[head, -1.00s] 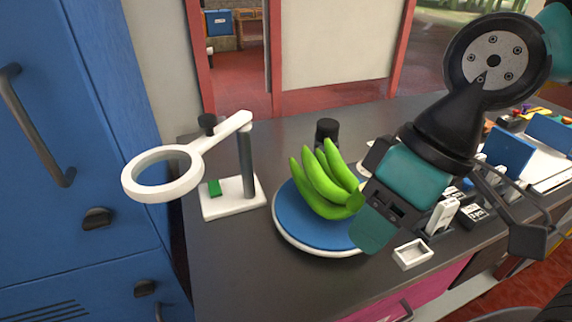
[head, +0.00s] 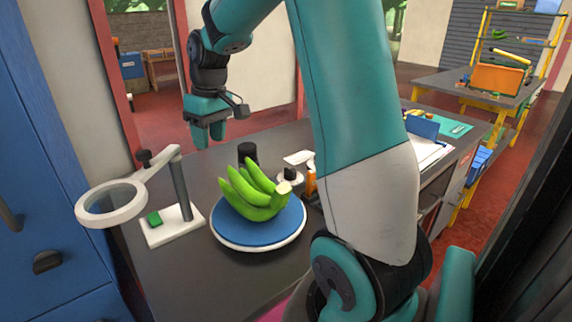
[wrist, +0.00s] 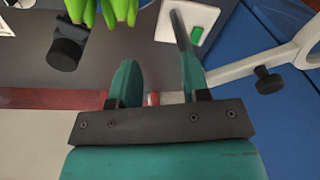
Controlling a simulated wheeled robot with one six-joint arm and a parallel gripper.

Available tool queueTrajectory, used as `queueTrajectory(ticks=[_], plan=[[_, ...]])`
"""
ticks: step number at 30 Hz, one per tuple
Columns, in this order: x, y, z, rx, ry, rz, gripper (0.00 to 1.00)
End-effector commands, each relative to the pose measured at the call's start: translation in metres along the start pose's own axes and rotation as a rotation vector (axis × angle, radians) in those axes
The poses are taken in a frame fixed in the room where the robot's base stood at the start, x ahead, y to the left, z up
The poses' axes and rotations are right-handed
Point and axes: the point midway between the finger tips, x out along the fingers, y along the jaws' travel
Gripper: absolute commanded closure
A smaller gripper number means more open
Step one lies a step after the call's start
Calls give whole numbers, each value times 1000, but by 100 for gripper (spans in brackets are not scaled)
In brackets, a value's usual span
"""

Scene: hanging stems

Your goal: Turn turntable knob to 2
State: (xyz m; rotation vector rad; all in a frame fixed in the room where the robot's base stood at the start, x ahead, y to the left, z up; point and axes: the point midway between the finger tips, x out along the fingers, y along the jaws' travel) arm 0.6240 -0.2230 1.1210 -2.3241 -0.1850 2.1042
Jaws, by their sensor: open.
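The turntable (head: 262,238) is a blue disc with a white rim on the dark counter, with a bunch of green bananas (head: 250,192) on it. A small black knob (head: 290,173) on a round white base stands behind its right side. A black cylinder (head: 247,153) stands behind the bananas; it also shows in the wrist view (wrist: 66,52). Which of these is the turntable's knob, I cannot tell, and no numbers are readable. My gripper (head: 215,133) is open and empty, fingers pointing down, beyond the turntable near the counter's back edge. Its fingers (wrist: 156,75) are apart in the wrist view.
A white magnifier stand (head: 172,222) with a ring lens (head: 110,203) is left of the turntable. Blue lockers (head: 40,170) stand at far left. My arm hides part of the counter's right. The counter front left of the turntable is clear.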

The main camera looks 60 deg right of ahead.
Motion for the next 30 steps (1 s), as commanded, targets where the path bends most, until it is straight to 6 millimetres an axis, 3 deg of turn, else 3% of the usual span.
queueTrajectory(ticks=[1,3,6,9,12,17,30], plan=[[-2,61,-1,95,-18,26,57],[0,128,8,188,-39,55,57],[3,201,32,294,-63,81,57],[6,244,54,358,-79,93,57],[10,262,65,387,-87,97,57],[28,266,69,392,-90,97,57],[125,272,78,389,-91,95,57]])
